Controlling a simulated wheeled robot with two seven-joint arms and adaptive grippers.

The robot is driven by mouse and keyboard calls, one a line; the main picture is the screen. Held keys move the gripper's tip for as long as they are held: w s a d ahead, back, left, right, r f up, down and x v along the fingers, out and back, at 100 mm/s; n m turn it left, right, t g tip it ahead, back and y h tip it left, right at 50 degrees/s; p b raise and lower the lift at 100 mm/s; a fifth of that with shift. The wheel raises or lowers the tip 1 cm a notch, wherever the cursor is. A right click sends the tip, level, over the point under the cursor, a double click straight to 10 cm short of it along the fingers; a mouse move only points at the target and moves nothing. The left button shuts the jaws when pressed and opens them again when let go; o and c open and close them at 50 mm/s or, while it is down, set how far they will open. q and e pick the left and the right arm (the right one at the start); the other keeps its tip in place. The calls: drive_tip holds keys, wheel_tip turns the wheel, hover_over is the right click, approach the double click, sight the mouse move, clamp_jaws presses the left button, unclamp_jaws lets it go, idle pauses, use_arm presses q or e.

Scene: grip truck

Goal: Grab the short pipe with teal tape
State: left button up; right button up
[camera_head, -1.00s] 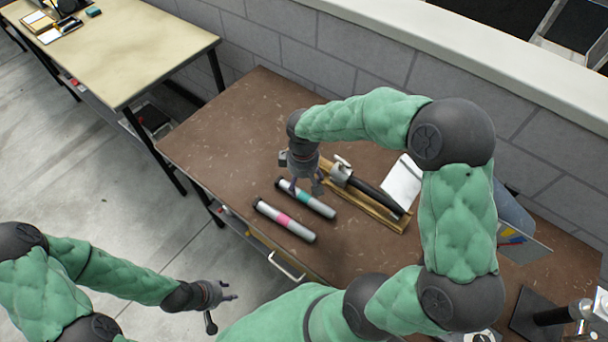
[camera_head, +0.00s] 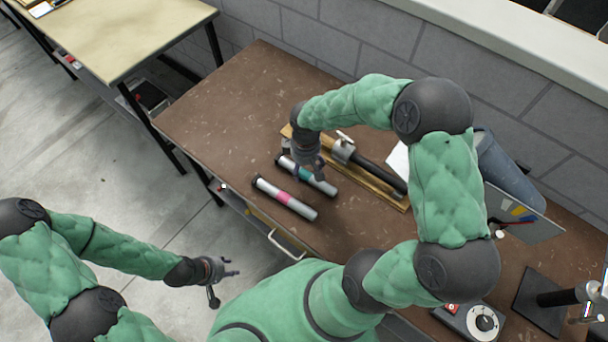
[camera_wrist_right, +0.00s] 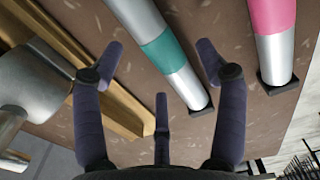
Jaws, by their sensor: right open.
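The short pipe with teal tape (camera_head: 323,185) is a silver tube with dark ends, lying on the brown workbench. It also shows in the right wrist view (camera_wrist_right: 185,83), running between the spread fingers. My right gripper (camera_head: 305,172) is over this pipe in the head view and hides part of it. In the wrist view the right gripper (camera_wrist_right: 160,70) is open, its fingers apart on either side of the pipe, with nothing held. My left gripper (camera_head: 222,272) hangs off the bench's front side, its fingers apart and empty.
A similar pipe with pink tape (camera_head: 300,207) lies parallel, nearer the bench's front edge. Behind the teal pipe, a wooden holder (camera_head: 380,193) carries a dark tool with a metal head (camera_head: 343,150). A dial device (camera_head: 480,322) stands at right. The bench's left part (camera_head: 220,115) is clear.

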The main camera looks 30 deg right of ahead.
drive_tip(key=shift+f, duration=0.95)
drive_tip(key=c, duration=1.5)
drive_tip(key=shift+o, duration=0.2)
drive_tip(key=shift+r, duration=0.1)
